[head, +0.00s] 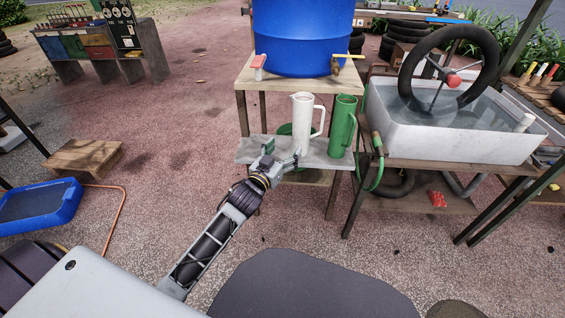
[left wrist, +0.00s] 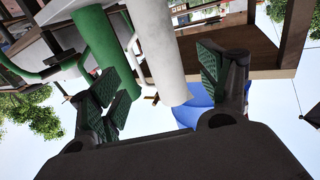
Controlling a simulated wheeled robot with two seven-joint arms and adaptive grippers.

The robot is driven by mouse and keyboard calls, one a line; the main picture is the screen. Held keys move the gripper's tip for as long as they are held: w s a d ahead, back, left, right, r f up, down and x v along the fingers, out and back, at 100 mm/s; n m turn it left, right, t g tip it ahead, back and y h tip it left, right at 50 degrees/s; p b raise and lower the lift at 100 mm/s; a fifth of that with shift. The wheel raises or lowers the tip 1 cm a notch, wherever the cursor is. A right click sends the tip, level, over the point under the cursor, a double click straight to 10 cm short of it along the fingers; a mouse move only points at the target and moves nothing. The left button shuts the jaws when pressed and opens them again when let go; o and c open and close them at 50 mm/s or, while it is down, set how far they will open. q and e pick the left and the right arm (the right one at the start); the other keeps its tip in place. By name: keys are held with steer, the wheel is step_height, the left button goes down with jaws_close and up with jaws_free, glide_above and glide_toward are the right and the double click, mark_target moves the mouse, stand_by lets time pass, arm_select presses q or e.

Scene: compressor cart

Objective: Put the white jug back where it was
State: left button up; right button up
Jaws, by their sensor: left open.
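The white jug (head: 302,117) stands upright on a grey ledge (head: 255,152) below the blue barrel, its handle to the right. A green jug (head: 342,125) stands just right of it. My left gripper (head: 287,163) is open, low in front of the white jug at the ledge. In the left wrist view, which is upside down, the white jug (left wrist: 160,55) shows between the spread fingers (left wrist: 165,95), with the green jug (left wrist: 102,55) beside it. I cannot tell whether a finger touches the white jug. My right gripper is not in view.
The blue barrel (head: 303,38) with taps stands on a wooden stand (head: 300,84) above the ledge. A white water basin (head: 450,135) holding a wheel is at the right, with a green hose (head: 377,165) by it. Open ground lies to the left.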

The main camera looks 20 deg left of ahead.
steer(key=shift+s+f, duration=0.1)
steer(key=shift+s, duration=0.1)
arm_select(q)
steer(key=s+d+f+g, duration=0.2)
steer(key=s+f+g, duration=0.3)
steer(key=f, duration=0.4)
steer(key=s+d+f+g, duration=0.2)
steer(key=s+f, duration=0.6)
steer(key=f, duration=0.1)
steer(key=s+d+f+g+h, duration=0.1)
steer(key=s+d+f+g, duration=0.1)
steer(key=s+f, duration=0.2)
steer(key=s+d+f+m+g, duration=0.1)
steer(key=s+d+f+g, duration=0.1)
steer(key=s, duration=0.9)
steer(key=shift+d+f+g+h, duration=0.35)
steer(key=shift+f+g+h, duration=0.05)
steer(key=shift+f+g, duration=0.45)
steer(key=shift+w, duration=0.1)
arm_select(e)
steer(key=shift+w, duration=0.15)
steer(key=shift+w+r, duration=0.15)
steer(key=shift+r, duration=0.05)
arm_select(q)
steer(key=shift+a+f+p, duration=0.1)
steer(key=shift+f+p, duration=0.05)
steer(key=shift+p, duration=0.55)
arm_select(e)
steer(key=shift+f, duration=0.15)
